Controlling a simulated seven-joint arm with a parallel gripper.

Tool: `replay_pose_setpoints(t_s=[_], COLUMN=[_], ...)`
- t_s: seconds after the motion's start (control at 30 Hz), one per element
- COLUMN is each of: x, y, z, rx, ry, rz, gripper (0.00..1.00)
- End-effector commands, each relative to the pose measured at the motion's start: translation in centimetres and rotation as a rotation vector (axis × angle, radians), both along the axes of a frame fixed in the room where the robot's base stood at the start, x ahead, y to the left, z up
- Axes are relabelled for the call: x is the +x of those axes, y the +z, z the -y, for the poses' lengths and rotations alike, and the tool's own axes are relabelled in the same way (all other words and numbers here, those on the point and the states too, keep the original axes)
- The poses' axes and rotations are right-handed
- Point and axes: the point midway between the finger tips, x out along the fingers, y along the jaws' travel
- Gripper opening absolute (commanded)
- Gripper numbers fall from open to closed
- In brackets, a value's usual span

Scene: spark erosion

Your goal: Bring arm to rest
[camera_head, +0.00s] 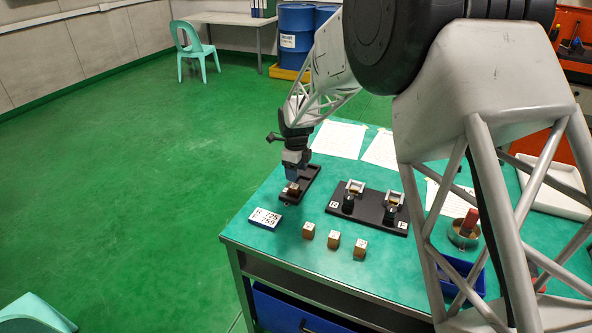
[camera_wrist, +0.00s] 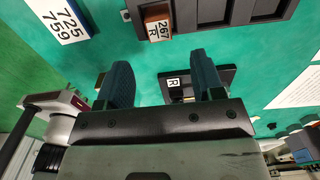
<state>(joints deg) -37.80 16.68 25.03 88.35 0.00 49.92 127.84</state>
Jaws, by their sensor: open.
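My gripper (camera_head: 292,176) is over the near end of a narrow black tray (camera_head: 312,172) at the table's left side. In the wrist view my gripper (camera_wrist: 160,62) is open, with nothing between its fingers. A brown block (camera_wrist: 157,21) with a white label reading 267 R sits in an end slot of the black tray (camera_wrist: 183,18), beyond the fingertips. The other visible slots look empty. Part of a black base with an R label (camera_wrist: 174,82) shows between the fingers.
A card (camera_head: 265,218) reads R 725, F 759. Three brown blocks (camera_head: 333,240) stand near the front edge. A black base (camera_head: 368,210) carries two clamp-like fixtures. Paper sheets (camera_head: 339,139) lie behind. A blue bin (camera_head: 458,270) and copper-coloured part (camera_head: 469,222) are at right.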

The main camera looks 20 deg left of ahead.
Motion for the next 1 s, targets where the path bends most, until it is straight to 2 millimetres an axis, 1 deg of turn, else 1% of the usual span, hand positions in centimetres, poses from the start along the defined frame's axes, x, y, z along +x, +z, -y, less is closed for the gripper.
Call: replay_pose_setpoints(t_s=[0.37,0.47,0.57,0.67,0.77,1.0], x=[0.0,0.0,0.0,0.0,-0.2,-1.4], y=[0.1,0.5,1.4,2.8,4.6,9.5], z=[0.1,0.6,1.7,3.4,5.8,12.9], rx=[0.0,0.001,0.003,0.007,0.01,0.016], ry=[0.002,0.011,0.031,0.065,0.114,0.265], rz=[0.0,0.002,0.005,0.011,0.018,0.04], gripper=[0.61,0.61,0.61,0.61,0.61,0.61])
